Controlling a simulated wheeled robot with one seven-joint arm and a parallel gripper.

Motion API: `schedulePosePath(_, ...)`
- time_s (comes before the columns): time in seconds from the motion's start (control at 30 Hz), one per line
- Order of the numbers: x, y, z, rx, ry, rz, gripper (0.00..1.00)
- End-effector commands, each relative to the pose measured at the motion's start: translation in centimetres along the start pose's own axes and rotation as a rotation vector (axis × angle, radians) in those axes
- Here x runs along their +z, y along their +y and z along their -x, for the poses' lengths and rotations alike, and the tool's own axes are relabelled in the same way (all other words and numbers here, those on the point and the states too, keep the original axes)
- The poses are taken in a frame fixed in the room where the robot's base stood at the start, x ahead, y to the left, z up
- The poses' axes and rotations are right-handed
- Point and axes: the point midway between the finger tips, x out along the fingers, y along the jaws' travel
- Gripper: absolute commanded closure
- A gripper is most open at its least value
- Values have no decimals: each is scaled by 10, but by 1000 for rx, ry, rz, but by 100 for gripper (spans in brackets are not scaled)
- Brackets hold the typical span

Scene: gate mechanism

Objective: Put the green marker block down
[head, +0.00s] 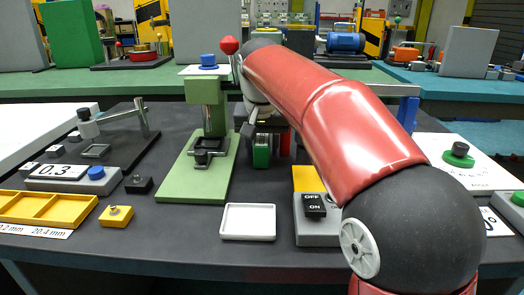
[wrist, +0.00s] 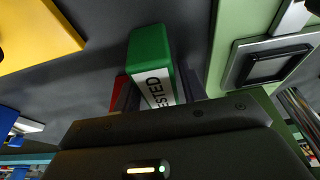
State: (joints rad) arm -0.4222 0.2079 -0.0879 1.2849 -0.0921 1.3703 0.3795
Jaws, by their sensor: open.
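The green marker block (head: 262,157) shows below my gripper (head: 264,136) in the head view, beside the green press base. A red thing (wrist: 117,93) shows partly behind the left finger.
The green press (head: 207,115) stands just left of the block. In front are a white tray (head: 248,222) and a grey OFF/ON switch box (head: 318,230) with a yellow plate (head: 307,178) behind it. A yellow compartment tray (head: 45,208) lies at the left.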

Motion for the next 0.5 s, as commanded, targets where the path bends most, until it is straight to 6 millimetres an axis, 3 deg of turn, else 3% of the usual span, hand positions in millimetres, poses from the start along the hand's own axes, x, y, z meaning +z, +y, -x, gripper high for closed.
schedulePosePath(0.2,0,0,0,0,0,0,58)
schedulePosePath(0.5,0,0,0,0,0,0,96)
